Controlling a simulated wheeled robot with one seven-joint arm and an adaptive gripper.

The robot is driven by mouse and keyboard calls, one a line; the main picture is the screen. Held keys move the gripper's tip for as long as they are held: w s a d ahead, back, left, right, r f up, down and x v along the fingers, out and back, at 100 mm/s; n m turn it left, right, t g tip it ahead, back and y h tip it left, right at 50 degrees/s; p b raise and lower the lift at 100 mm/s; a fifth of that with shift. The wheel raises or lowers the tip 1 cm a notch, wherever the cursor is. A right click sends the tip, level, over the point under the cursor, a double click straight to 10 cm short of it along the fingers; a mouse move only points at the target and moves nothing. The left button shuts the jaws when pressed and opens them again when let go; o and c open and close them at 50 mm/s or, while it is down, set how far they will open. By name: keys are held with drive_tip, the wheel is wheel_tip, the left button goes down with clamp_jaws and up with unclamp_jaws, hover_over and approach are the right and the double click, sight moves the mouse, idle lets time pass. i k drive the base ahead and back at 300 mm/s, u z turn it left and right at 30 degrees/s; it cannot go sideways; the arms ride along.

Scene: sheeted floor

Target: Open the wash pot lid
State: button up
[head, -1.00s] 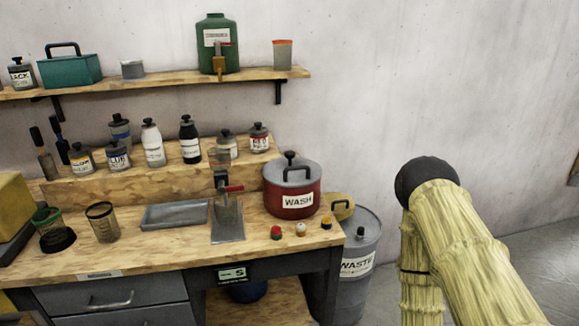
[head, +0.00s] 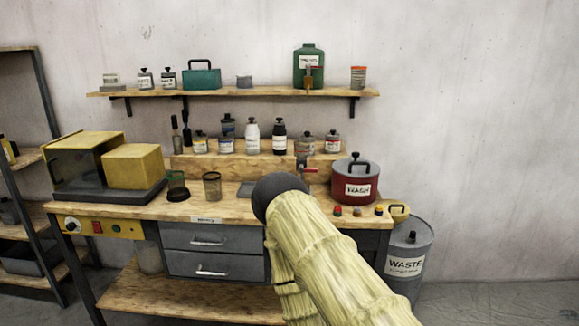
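The wash pot (head: 355,191) is red with a white WASH label. It stands at the right end of the wooden workbench. Its grey lid (head: 355,167) sits on top, with a dark handle and knob (head: 355,156). The lid looks closed. My arm, in a pale yellow sleeve, rises from the lower right and ends in a dark rounded part in front of the bench, left of the pot and nearer to me. The fingers of my gripper do not show. My arm hides part of the bench's front and the metal tray.
Small coloured knobs (head: 358,211) line the bench edge before the pot. A yellow machine (head: 132,165) sits at left. Bottles stand behind; a shelf (head: 215,93) hangs above. Floor at right is clear.

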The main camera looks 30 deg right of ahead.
sight(361, 168)
drive_tip(key=u, duration=0.7)
drive_tip(key=i, duration=1.1)
drive_tip(key=z, duration=1.35)
drive_tip(key=i, duration=0.7)
drive_tip(key=z, duration=0.9)
